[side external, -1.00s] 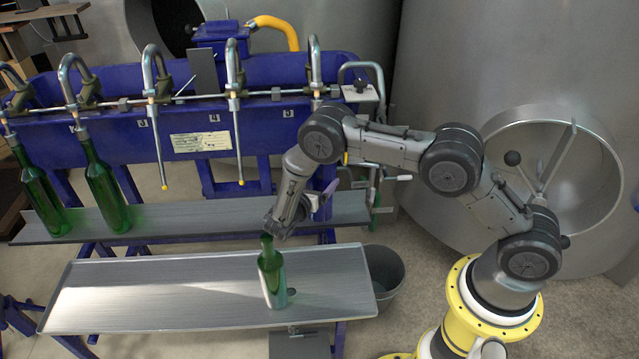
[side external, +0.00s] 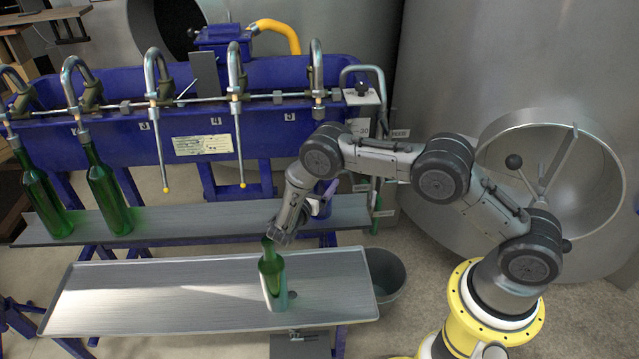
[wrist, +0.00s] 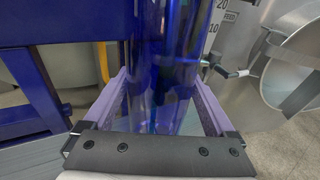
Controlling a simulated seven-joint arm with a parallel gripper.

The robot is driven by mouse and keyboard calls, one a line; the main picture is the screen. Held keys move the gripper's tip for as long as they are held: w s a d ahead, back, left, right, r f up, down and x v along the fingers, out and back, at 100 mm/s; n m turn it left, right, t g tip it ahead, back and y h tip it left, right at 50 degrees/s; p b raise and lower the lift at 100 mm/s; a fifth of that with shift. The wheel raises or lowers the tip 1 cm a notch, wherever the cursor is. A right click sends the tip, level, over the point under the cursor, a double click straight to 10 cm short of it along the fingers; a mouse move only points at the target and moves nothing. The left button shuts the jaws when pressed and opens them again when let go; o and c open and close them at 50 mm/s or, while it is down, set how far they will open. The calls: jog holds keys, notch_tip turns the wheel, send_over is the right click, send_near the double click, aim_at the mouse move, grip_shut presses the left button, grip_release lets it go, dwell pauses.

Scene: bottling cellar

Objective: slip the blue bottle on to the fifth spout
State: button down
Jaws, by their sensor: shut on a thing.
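The blue bottle (wrist: 172,60) stands roughly upright between the two lavender fingers of my gripper (wrist: 161,90) in the wrist view. The gripper is shut on it; the bottle's top is out of that frame. In the side view my wrist and arm hide most of the gripper and bottle. The fifth spout (side external: 316,75) is at the right end of the spout row, above my forearm. Its lower part is hidden behind my arm, so I cannot tell how the bottle's mouth lies to it.
Green bottles (side external: 109,197) hang at the first two spouts. The third and fourth spouts (side external: 237,130) are bare, with yellow tips. A green bottle (side external: 272,283) stands on the front tray (side external: 150,300), close below my wrist. A grey bucket (side external: 385,275) is at its right. The rear shelf (side external: 200,222) is clear mid-length.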

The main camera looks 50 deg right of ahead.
jog(key=shift+a+f, duration=0.1)
jog(key=shift+f, duration=0.75)
dwell(0.7)
grip_release()
jog(key=shift+s+f, duration=0.15)
jog(key=shift+f, duration=0.05)
jog(key=v, duration=0.7)
jog(key=s+d+r+m+g+y, duration=0.25)
jog(key=s+r+m, duration=0.35)
jog(key=r, duration=0.5)
jog(key=s+d+r+m+g+y, duration=0.1)
jog(key=s+r+m+g+y, duration=0.35)
jog(key=r, duration=0.75)
jog(key=s+a+r+m+t+y, duration=0.2)
jog(key=s+r+m+y, duration=0.1)
jog(key=s, duration=0.4)
jog(key=s+a+r+m+t+y, duration=0.3)
jog(key=s+m, duration=0.1)
jog(key=s, duration=0.3)
jog(key=s+a+r+m+t+y, duration=0.2)
jog(key=s+a+m, duration=0.1)
jog(key=s, duration=0.4)
jog(key=shift+s+r+m+t+y, duration=0.4)
jog(key=shift+m, duration=0.45)
